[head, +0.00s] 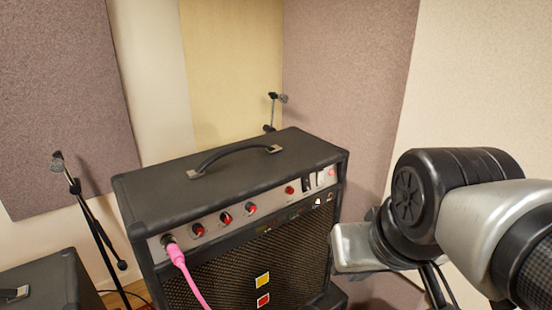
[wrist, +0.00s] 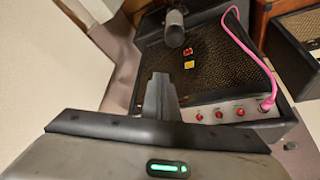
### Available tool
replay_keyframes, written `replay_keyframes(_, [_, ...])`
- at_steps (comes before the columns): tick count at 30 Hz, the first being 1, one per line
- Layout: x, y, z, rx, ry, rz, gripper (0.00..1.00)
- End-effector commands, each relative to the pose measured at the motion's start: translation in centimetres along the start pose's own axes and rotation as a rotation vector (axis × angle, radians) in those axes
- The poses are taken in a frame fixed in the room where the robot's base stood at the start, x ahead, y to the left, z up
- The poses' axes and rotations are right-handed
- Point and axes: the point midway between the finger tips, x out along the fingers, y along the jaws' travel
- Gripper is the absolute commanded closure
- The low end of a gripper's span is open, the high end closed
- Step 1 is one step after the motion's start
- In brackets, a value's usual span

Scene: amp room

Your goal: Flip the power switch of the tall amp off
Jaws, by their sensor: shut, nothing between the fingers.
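The tall amp (head: 235,225) is a black cabinet with a top handle, red knobs and a pink cable plugged in at the left of its panel. Small switches (head: 308,184) sit at the panel's right end beside a red lamp; I cannot tell their positions. My gripper (head: 340,246) is just right of the amp's front, below panel height. In the wrist view my gripper (wrist: 160,88) is shut and empty, its fingers in front of the amp (wrist: 222,70), which appears upside down. The switch end of the panel is hidden there behind my gripper.
A microphone stand (head: 85,205) stands left of the amp, and another microphone (head: 275,98) is behind it. A second black amp (head: 45,280) is at lower left. Padded wall panels (head: 350,75) close off the back; a dark microphone (wrist: 174,28) shows in the wrist view.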

Motion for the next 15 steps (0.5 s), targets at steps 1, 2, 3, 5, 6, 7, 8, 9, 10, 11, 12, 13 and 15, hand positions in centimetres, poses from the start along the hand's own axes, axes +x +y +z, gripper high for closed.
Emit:
replay_keyframes(1, [0.0, 0.0, 0.0, 0.000, 0.000, 0.000, 1.00])
replay_keyframes(2, [1.1, -0.2, 0.5, 0.033, -0.022, -0.025, 1.00])
replay_keyframes(3, [2.3, -0.6, 0.9, 0.098, -0.061, -0.078, 1.00])
replay_keyframes(5, [3.4, -1.4, 1.0, 0.184, -0.105, -0.150, 1.00])
replay_keyframes(6, [4.0, -1.8, 1.0, 0.242, -0.131, -0.199, 1.00])
replay_keyframes(7, [4.5, -2.2, 0.9, 0.287, -0.150, -0.237, 1.00])
replay_keyframes(8, [5.0, -2.4, 0.7, 0.332, -0.166, -0.275, 1.00])
replay_keyframes(9, [5.7, -2.8, 0.4, 0.394, -0.187, -0.327, 1.00])
replay_keyframes(10, [6.2, -3.0, 0.0, 0.443, -0.200, -0.367, 1.00])
replay_keyframes(11, [6.6, -3.2, -0.5, 0.491, -0.211, -0.408, 1.00])
replay_keyframes(12, [7.3, -3.3, -1.2, 0.558, -0.220, -0.463, 1.00])
replay_keyframes(13, [7.7, -3.2, -1.8, 0.608, -0.226, -0.505, 1.00])
replay_keyframes(15, [8.7, -2.9, -3.6, 0.724, -0.224, -0.600, 1.00])
